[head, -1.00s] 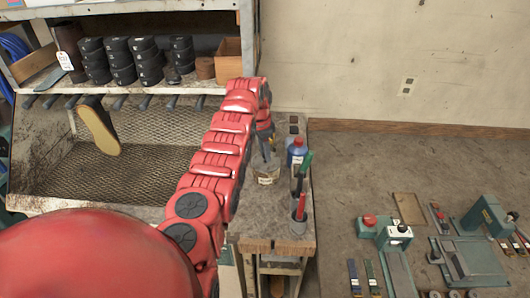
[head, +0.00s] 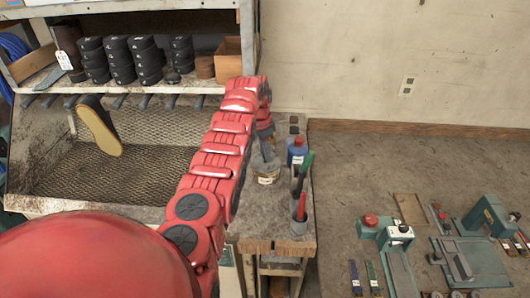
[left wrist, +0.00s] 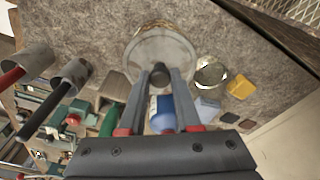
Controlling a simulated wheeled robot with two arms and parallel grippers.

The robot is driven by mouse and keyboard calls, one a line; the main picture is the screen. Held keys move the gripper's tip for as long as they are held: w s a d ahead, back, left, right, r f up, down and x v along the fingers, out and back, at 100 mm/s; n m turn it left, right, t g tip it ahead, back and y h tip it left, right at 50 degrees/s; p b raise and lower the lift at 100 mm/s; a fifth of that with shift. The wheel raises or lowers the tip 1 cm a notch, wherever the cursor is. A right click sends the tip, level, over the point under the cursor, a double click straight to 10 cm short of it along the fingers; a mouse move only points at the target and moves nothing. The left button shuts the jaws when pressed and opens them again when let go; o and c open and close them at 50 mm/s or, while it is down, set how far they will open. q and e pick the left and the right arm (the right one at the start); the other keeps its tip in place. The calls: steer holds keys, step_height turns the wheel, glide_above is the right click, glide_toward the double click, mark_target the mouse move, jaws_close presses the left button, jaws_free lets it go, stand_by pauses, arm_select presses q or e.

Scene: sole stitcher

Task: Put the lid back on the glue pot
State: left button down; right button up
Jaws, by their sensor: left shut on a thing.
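The glue pot (head: 266,178), a squat pale jar with a label, stands on the small bench top. It shows partly in the left wrist view, where its yellowish side (left wrist: 153,28) peeks out behind the lid. My left gripper (left wrist: 160,74) is shut on the dark knob of the round grey lid (left wrist: 160,48). The lid is over the pot's mouth and looks roughly level. I cannot tell whether it rests fully on the rim. In the head view my left gripper (head: 268,152) is directly above the pot, partly hidden by my arm. My right gripper is not in view.
A blue bottle (head: 297,152) stands close behind the pot to the right. A small round clear dish (left wrist: 211,72) and a yellow block (left wrist: 240,86) lie beside the pot.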

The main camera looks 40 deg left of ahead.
arm_select(q)
steer(key=shift+c, duration=0.2)
jaws_free()
stand_by(0.3)
steer(key=shift+r, duration=3.55)
steer(key=shift+c, duration=0.4)
